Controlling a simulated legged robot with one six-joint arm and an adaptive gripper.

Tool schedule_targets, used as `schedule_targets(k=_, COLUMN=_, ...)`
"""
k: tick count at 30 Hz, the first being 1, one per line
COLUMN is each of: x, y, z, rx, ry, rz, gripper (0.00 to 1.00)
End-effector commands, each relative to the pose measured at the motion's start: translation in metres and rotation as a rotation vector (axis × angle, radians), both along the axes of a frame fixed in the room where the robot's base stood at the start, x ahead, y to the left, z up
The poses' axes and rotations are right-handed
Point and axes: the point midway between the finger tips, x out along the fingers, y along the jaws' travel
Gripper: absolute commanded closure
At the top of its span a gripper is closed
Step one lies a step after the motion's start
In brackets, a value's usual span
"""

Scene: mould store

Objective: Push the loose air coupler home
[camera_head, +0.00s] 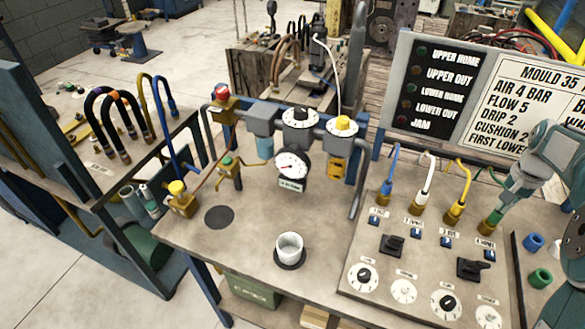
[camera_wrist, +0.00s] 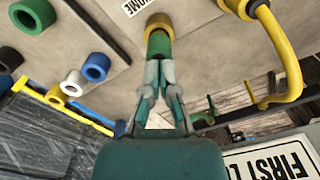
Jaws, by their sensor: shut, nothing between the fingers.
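Blue (camera_head: 386,187), white (camera_head: 420,199) and yellow (camera_head: 457,204) couplers stand in brass sockets in a row on the bench panel. A green coupler (camera_head: 494,217) is at the right-hand brass socket (camera_head: 487,228). In the wrist view, the green coupler (camera_wrist: 158,44) meets its brass ring (camera_wrist: 158,22); I cannot tell how deep it sits. My gripper (camera_head: 507,194) is at the outer end of the green coupler, in line with it. In the wrist view, my gripper's fingertips (camera_wrist: 158,68) are together, empty, and appear to touch the coupler's end.
Blue (camera_head: 534,243) and green (camera_head: 541,278) rings stand right of the panel. A yellow hose (camera_wrist: 286,60) curves close to my gripper. Black knobs (camera_head: 391,244) and dials (camera_head: 363,277) lie in front of the couplers. A sign board (camera_head: 455,85) stands behind. A white cup (camera_head: 289,247) is further left.

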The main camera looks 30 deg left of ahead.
Motion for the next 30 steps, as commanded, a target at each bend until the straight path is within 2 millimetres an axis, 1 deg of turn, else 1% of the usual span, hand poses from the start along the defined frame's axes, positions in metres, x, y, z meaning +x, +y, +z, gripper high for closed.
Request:
schedule_targets(k=6, x=0.0, y=0.0, z=-0.005, rx=0.0, ry=0.002, rz=0.0, gripper=1.0)
schedule_targets(k=14, x=0.0, y=0.0, z=-0.003, rx=0.0, ry=0.001, rz=0.0, gripper=1.0)
schedule_targets(k=30, x=0.0, y=0.0, z=0.029, rx=0.0, ry=0.0, rz=0.0, gripper=1.0)
